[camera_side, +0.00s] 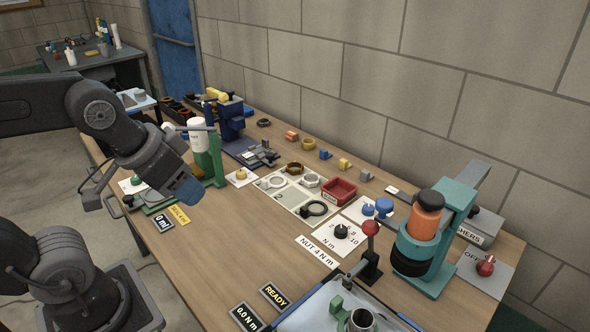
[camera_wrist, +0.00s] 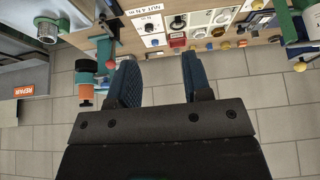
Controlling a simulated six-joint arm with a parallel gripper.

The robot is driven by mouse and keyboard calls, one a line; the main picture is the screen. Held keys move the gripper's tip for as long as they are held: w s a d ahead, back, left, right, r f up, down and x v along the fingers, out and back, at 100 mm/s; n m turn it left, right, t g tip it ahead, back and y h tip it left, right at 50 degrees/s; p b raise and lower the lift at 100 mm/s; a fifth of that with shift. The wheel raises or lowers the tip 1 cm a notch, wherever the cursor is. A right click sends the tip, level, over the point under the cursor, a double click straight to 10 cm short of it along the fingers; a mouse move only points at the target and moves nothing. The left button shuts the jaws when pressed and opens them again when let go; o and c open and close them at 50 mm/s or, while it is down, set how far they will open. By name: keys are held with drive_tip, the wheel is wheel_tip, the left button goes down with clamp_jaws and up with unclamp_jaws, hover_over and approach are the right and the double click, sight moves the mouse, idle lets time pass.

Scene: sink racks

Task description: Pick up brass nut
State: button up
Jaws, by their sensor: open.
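A brass-coloured ring (camera_side: 294,168) sits at the back edge of a pale marked mat (camera_side: 287,198) on the bench. A second, yellower brass-like ring (camera_side: 308,144) lies farther back near the wall. I cannot tell for sure which is the brass nut. My gripper (camera_side: 187,194) is above the left front of the bench, well left of both rings. In the wrist view its two blue fingers (camera_wrist: 158,60) are apart with nothing between them. The bench items are at the top of that view, too small to pick out the nut surely.
Grey rings (camera_side: 276,181) and a black ring (camera_side: 313,208) lie on the mat. A red tray (camera_side: 340,190) is to its right. A green stand with a white bottle (camera_side: 198,134) is close behind my gripper. A red-knobbed lever (camera_side: 370,229) stands front right.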

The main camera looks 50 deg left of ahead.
drive_tip(key=w+a+r+n+g, duration=0.1)
drive_tip(key=w+r+n, duration=0.15)
drive_tip(key=w, duration=0.45)
drive_tip(key=w+a+r+n, duration=0.1)
drive_tip(key=w+a+r, duration=0.15)
drive_tip(key=w, duration=0.35)
drive_tip(key=n+g+y, duration=0.1)
drive_tip(key=n+g, duration=0.3)
drive_tip(key=n, duration=0.8)
hover_over(288, 166)
drive_tip(key=s+d, duration=0.2)
drive_tip(key=d, duration=0.1)
drive_tip(key=f, duration=2.4)
drive_tip(key=shift+w+f, duration=0.15)
drive_tip(key=shift+w, duration=0.1)
drive_tip(key=shift+a+f, duration=0.15)
drive_tip(key=shift+f, duration=0.5)
drive_tip(key=shift+a+f, duration=0.2)
drive_tip(key=shift+f, duration=1.55)
drive_tip(key=shift+a+f, duration=0.2)
drive_tip(key=shift+f, duration=1.5)
drive_tip(key=shift+c, duration=0.2)
